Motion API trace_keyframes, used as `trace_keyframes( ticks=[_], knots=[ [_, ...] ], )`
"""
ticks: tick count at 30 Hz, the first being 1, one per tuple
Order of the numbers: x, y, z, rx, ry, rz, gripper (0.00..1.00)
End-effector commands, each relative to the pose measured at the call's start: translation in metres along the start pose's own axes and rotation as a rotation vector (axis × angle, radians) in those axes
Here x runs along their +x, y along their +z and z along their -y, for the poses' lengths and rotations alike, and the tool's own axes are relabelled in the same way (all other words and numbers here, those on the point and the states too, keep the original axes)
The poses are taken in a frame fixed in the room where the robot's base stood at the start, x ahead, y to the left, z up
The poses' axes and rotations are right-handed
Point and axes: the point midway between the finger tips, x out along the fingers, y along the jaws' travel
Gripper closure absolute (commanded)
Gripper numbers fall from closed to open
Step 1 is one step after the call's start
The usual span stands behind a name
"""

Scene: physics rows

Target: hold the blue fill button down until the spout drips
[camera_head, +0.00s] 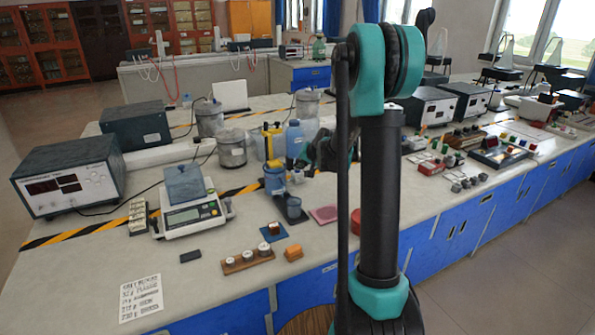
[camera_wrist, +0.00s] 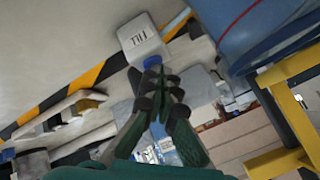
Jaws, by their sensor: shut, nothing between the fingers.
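My gripper (camera_wrist: 160,72) is shut and empty in the wrist view. Its fingertips are at a small blue button (camera_wrist: 152,61) at the edge of a white block with a dark printed label (camera_wrist: 141,40). The tips hide part of the button; I cannot tell whether they touch it or press it down. In the head view my gripper (camera_head: 305,163) points left beside the blue dispenser (camera_head: 274,181), partly behind my arm. The spout is too small and covered to make out, and no drip can be seen.
A large blue vessel (camera_wrist: 230,30) and a yellow frame (camera_wrist: 295,115) are close on the right in the wrist view. A scale (camera_head: 190,215), a wooden block with several knobs (camera_head: 247,261) and a pink pad (camera_head: 323,214) are around the dispenser.

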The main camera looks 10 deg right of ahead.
Motion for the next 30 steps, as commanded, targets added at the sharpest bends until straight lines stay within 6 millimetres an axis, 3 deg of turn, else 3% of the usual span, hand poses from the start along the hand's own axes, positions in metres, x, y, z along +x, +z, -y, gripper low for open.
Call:
trace_keyframes(
  ticks=[23,30],
  knots=[
    [-0.014,-0.010,0.010,0.000,0.000,0.000,1.00],
    [-0.028,-0.020,0.020,0.000,0.000,0.000,1.00]
  ],
)
